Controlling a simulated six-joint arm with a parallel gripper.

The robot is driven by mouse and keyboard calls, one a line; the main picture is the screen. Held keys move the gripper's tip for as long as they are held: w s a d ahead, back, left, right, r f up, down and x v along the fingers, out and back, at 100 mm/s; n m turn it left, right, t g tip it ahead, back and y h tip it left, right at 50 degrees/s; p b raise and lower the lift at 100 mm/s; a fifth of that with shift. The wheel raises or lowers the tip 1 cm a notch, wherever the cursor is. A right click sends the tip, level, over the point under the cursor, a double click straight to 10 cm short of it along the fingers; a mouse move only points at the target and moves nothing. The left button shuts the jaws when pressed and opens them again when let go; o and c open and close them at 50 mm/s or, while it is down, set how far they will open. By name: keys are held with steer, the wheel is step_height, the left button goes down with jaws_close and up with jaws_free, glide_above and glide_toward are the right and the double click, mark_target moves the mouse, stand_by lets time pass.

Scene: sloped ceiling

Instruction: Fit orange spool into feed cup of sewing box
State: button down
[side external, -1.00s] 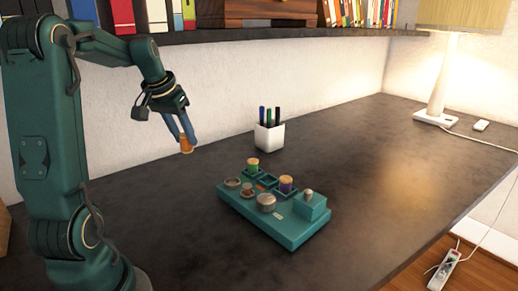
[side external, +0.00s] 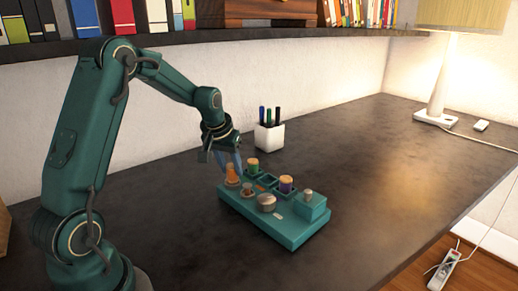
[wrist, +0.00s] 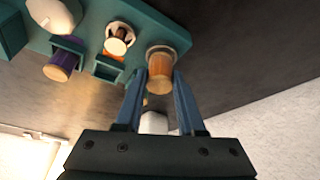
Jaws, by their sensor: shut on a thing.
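The orange spool (side external: 231,173) is upright between the two blue fingers of my gripper (side external: 237,164), which is shut on it. It is at the left corner of the teal sewing box (side external: 290,236). Its lower end is at or just above the round cup (side external: 232,184) there; I cannot tell whether it is inside the rim. In the wrist view the spool (wrist: 160,62) sits between the fingertips (wrist: 160,82) and hides what is behind it. The cup's opening is hidden.
The box also holds a green spool (side external: 252,165), a purple spool (side external: 286,183), a small bobbin (side external: 248,188) and a round grey knob (side external: 267,201). A white pen cup (side external: 269,137) stands behind the box.

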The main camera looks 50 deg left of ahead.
steer(key=shift+f, duration=0.7)
steer(key=shift+f, duration=0.15)
steer(key=c, duration=0.5)
jaws_free()
